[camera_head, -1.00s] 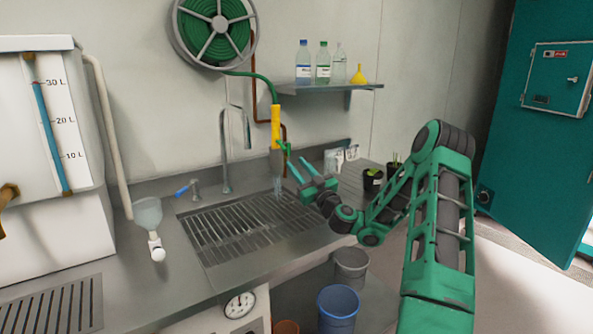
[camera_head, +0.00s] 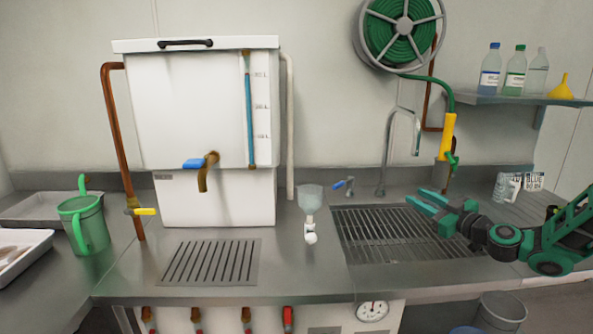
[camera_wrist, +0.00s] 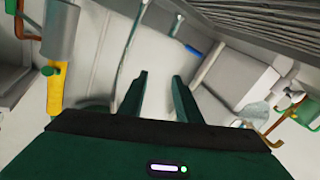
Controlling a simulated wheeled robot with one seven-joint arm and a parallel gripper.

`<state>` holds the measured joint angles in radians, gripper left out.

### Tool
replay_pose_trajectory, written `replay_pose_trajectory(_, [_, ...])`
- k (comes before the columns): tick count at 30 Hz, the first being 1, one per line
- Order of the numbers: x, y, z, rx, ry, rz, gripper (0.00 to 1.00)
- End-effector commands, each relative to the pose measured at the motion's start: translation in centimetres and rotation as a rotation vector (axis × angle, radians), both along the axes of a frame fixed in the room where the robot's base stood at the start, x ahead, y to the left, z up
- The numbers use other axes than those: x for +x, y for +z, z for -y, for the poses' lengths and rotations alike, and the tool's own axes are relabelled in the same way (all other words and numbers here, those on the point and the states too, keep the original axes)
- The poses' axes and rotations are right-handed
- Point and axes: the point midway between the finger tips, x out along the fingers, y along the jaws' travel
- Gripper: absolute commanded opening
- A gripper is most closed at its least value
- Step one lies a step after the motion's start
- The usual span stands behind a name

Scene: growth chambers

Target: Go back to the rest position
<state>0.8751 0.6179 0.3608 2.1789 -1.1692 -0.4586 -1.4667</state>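My gripper (camera_head: 420,202) is at the right in the head view, over the slatted sink grate (camera_head: 385,228), with the arm reaching in from the right edge. Its two green fingers stand apart with nothing between them. In the wrist view, the fingers (camera_wrist: 160,98) also show a clear gap, with the pale wall and the tap beyond. The yellow spray wand (camera_head: 447,137) hangs from its green hose above and to the right of the fingers, apart from them. It shows at the left in the wrist view (camera_wrist: 54,88).
A white tank (camera_head: 205,110) with a brass tap stands left of centre. A green jug (camera_head: 84,225) is at the left. A bottle shelf (camera_head: 520,99) is at the right.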

Motion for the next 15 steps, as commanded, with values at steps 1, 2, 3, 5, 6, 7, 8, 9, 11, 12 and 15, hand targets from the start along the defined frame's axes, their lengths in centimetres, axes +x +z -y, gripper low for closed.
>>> replay_pose_trajectory(1, [-0.8,-0.6,-1.8,-0.035,0.042,-0.061,0.31])
replay_pose_trajectory(2, [-1.4,-1.2,-2.6,-0.053,0.063,-0.105,0.31])
replay_pose_trajectory(3, [-2.2,-2.0,-3.5,-0.074,0.087,-0.165,0.31])
replay_pose_trajectory(5, [-3.6,-3.2,-4.6,-0.104,0.113,-0.257,0.31])
replay_pose_trajectory(6, [-4.6,-4.0,-5.1,-0.124,0.123,-0.32,0.31])
replay_pose_trajectory(7, [-5.4,-4.5,-5.3,-0.137,0.127,-0.368,0.31])
replay_pose_trajectory(8, [-6.3,-5.0,-5.5,-0.15,0.129,-0.414,0.31])
replay_pose_trajectory(9, [-7.4,-5.7,-5.6,-0.164,0.125,-0.479,0.31])
replay_pose_trajectory(11, [-9.3,-6.5,-5.5,-0.182,0.11,-0.574,0.31])
replay_pose_trajectory(12, [-10.6,-6.9,-5.3,-0.192,0.096,-0.638,0.31])
replay_pose_trajectory(15, [-14.1,-7.7,-4.4,-0.206,0.034,-0.792,0.31])
